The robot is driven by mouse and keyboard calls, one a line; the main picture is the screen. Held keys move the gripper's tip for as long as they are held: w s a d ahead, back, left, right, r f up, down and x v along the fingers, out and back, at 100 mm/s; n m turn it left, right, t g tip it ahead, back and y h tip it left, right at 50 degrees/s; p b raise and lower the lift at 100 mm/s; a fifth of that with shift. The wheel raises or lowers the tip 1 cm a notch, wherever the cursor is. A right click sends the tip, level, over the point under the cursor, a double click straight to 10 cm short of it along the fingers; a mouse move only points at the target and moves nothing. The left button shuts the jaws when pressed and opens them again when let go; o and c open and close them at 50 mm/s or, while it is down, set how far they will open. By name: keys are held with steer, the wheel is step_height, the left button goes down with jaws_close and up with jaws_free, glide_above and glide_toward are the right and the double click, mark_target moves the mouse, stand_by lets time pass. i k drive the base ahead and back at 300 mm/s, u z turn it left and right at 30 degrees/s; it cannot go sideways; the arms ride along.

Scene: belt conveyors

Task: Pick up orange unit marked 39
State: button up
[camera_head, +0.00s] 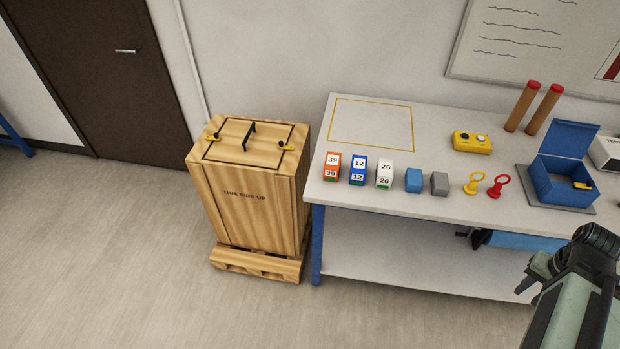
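The orange unit marked 39 (332,162) stands at the left end of a row on the white-topped table, close to the front edge. It is a small upright block with white labels reading 39 on its top and front, and a green strip low on its front. My arm shows at the lower right, in front of the table and well to the right of the orange unit. Dark parts at its left side may be my gripper (532,276). I cannot make out whether its fingers are open or shut.
Right of it stand a blue unit marked 12 (358,171), a white unit marked 26 (384,174), a blue block (413,181), a grey block (439,184), yellow and red rings, and an open blue box (567,187). A wooden crate (250,200) stands left of the table.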

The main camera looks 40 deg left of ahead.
mark_target(331, 168)
steer(key=u, duration=1.65)
steer(key=i, duration=0.5)
steer(key=u, duration=2.25)
steer(key=k, duration=0.8)
steer(key=z, duration=1.8)
